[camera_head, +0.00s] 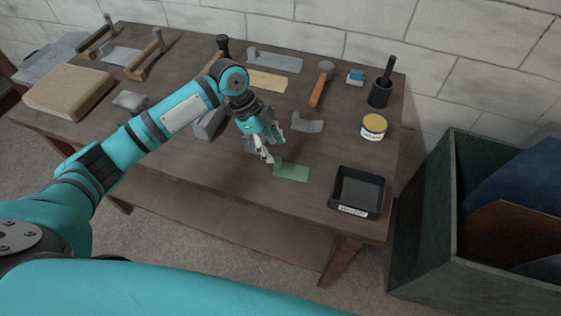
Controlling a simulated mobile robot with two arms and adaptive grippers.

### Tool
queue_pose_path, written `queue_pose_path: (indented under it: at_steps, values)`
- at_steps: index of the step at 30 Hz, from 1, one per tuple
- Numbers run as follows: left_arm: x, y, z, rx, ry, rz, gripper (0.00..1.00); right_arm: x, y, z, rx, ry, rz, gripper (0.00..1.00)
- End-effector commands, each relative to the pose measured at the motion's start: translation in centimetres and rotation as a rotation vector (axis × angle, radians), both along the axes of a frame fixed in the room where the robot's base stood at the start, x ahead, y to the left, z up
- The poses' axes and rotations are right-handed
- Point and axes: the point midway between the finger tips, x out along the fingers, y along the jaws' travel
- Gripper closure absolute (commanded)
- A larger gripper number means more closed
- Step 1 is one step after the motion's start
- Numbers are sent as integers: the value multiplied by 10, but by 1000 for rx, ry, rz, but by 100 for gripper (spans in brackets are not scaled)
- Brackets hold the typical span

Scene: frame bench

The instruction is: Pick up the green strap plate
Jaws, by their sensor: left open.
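The green strap plate (292,172) lies flat on the brown wooden bench (225,190), left of the black tray. My left gripper (266,157) points down just beyond the plate's left end, close to it. The gripper is open, and nothing shows between its fingers. I cannot tell whether a fingertip touches the plate. My right gripper is not in view.
A black labelled tray (358,191) stands at the bench's front right. A yellow-lidded tin (373,127), grey bracket (307,123) and orange-handled hammer (320,88) lie behind the plate. A green crate (425,215) stands right of the bench. Bench front centre is clear.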

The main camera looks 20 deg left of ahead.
Motion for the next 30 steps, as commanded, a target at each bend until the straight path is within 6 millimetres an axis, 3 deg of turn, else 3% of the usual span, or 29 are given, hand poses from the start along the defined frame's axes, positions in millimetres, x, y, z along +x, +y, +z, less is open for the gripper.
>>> queue_pose_path:
  at_steps: [7, 15, 23, 30]
  values:
    - [-1, -9, -15, 0, 3, 0, 52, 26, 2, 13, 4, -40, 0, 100]
    - [0, -24, -49, 0, 1, 1, 52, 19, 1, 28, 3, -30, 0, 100]
    - [1, -25, -54, 1, -1, 0, 52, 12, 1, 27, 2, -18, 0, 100]
    - [1, -25, -54, 1, -1, 0, 81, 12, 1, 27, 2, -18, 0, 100]
